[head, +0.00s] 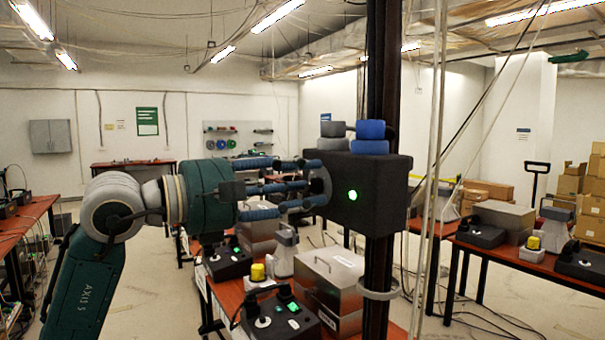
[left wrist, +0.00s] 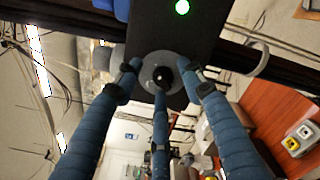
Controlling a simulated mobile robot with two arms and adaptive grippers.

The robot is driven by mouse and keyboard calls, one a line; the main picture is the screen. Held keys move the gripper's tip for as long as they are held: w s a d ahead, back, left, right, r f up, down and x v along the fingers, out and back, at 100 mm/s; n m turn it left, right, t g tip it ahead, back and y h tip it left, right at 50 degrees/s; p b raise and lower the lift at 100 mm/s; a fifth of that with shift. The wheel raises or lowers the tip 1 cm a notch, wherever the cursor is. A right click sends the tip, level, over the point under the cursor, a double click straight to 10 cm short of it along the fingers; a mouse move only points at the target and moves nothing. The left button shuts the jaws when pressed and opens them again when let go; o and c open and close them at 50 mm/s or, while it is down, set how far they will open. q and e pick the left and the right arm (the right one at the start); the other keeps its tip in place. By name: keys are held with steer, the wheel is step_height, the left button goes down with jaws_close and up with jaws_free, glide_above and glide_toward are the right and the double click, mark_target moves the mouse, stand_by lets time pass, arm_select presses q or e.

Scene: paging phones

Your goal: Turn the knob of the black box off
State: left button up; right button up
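The black box (head: 375,190) is fixed to a dark post, with a green light (head: 352,195) lit on its front. Its knob (head: 320,184) is a grey disc on the box's left side. In the left wrist view the knob (left wrist: 150,68) shows a dark centre, and the box (left wrist: 150,32) with its green light (left wrist: 182,7) is behind it. My left gripper (head: 306,184) reaches in from the left. Its three blue fingers are spread around the knob, tips close to the disc's rim; contact is unclear. My right gripper is not in view.
Blue and grey rolls (head: 370,130) sit on top of the box. Cables (head: 432,170) hang just right of the post. Below is a red table with black phone units (head: 280,318) and a metal case (head: 330,275). Another table (head: 520,262) stands at the right.

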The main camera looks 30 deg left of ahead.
arm_select(q)
steer(key=shift+w, duration=0.1)
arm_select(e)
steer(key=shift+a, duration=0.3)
arm_select(q)
steer(key=c, duration=0.6)
steer(key=shift+a+f, duration=0.1)
jaws_close()
